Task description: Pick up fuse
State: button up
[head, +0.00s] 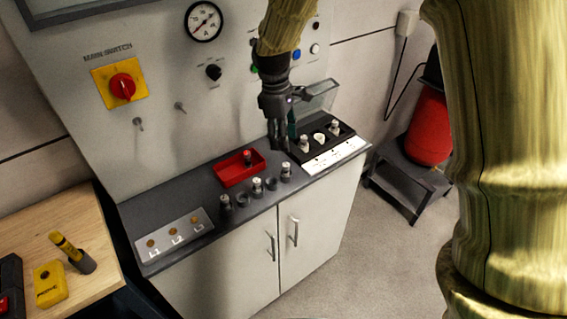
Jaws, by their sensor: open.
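Several fuse-like cylinders with pale tops stand on the grey counter (190,240). One (257,185) is in the middle of the front row, one (286,169) to its right and one (226,200) to its left, with dark sockets between them. Another small cylinder (248,157) with a dark reddish look is in the red tray (228,177). A black block (343,134) at the right carries more pale pieces (304,143). My gripper (281,143) points down, open, between the tray and the black block, with no fuse visible between its fingers. Its height above the counter is hard to tell.
A clear raised cover (318,98) stands behind the black block. The panel behind holds a red main switch (123,87), a gauge (204,21) and knobs. A wooden bench (95,235) is at left; a red cylinder (428,130) is on a stand at right.

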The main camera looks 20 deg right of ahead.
aim_at(286, 165)
jog(key=f, duration=0.2)
jog(key=d+f+p, duration=0.1)
jog(key=f, duration=0.1)
jog(key=shift+s, duration=0.35)
jog(key=shift+f, duration=0.3)
jog(key=shift+s+a+f+p, duration=0.15)
jog(key=shift+f+p, duration=0.15)
jog(key=shift+f, duration=0.15)
notch_tip(286, 165, down, 4)
jog(key=shift+s+a+r+p, duration=0.1)
jog(key=shift+s+a+p, duration=0.05)
jog(key=shift+p, duration=0.65)
jog(key=shift+f, duration=0.45)
grip_shut()
